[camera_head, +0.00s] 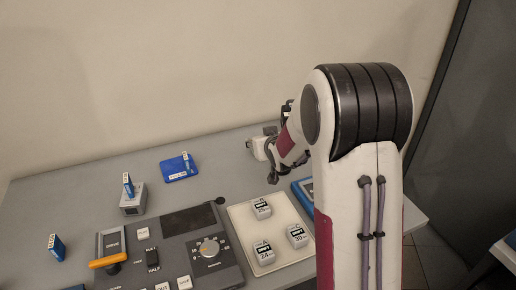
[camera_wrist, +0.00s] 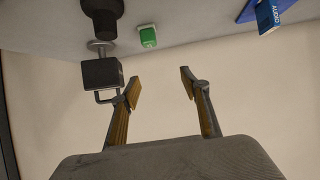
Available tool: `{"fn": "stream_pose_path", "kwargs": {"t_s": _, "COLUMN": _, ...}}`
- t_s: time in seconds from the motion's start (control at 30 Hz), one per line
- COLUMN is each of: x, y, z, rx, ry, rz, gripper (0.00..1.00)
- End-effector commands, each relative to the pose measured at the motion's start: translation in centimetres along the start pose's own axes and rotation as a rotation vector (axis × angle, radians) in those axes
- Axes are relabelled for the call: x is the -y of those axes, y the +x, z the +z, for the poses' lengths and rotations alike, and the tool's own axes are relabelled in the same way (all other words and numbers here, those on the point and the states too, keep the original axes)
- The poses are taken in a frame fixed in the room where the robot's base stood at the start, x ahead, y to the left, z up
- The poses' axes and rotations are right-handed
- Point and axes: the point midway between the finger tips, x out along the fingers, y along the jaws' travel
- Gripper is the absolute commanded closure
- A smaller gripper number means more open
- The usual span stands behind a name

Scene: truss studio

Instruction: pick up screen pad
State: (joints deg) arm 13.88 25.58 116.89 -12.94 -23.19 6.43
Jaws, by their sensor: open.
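I cannot tell for sure which thing is the screen pad. A blue-edged flat device (camera_head: 302,188) lies on the table right of the white tray, mostly hidden behind my arm. A dark flat rectangular panel (camera_head: 188,220) lies on the grey console. My gripper (camera_wrist: 158,87) is open and empty in the wrist view, its two wood-coloured fingers spread apart with the pale wall behind them. In the head view my arm hides most of it, above the back of the table.
A white tray (camera_head: 236,218) holds several labelled white blocks. A blue case (camera_head: 180,167) lies at the back; a grey block with a blue card (camera_head: 129,186) stands left. The wrist view shows a dark box (camera_wrist: 102,73), a green block (camera_wrist: 148,37) and an AUDIO tag (camera_wrist: 268,16).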

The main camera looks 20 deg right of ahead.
Motion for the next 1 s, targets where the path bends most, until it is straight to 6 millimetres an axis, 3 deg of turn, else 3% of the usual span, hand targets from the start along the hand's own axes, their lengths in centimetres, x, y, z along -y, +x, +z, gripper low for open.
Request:
{"fn": "stream_pose_path", "kwargs": {"t_s": 0.2, "x": -1.0, "y": 3.9, "z": 1.8, "rx": -0.049, "ry": 0.012, "rz": -0.010, "gripper": 0.54}}
{"fn": "stream_pose_path", "kwargs": {"t_s": 0.43, "x": -1.8, "y": 6.9, "z": 3.4, "rx": -0.101, "ry": 0.025, "rz": -0.022, "gripper": 0.54}}
{"fn": "stream_pose_path", "kwargs": {"t_s": 0.63, "x": -2.0, "y": 8.0, "z": 4.1, "rx": -0.123, "ry": 0.029, "rz": -0.029, "gripper": 0.54}}
{"fn": "stream_pose_path", "kwargs": {"t_s": 1.0, "x": -2.0, "y": 8.1, "z": 4.1, "rx": -0.126, "ry": 0.030, "rz": -0.029, "gripper": 0.54}}
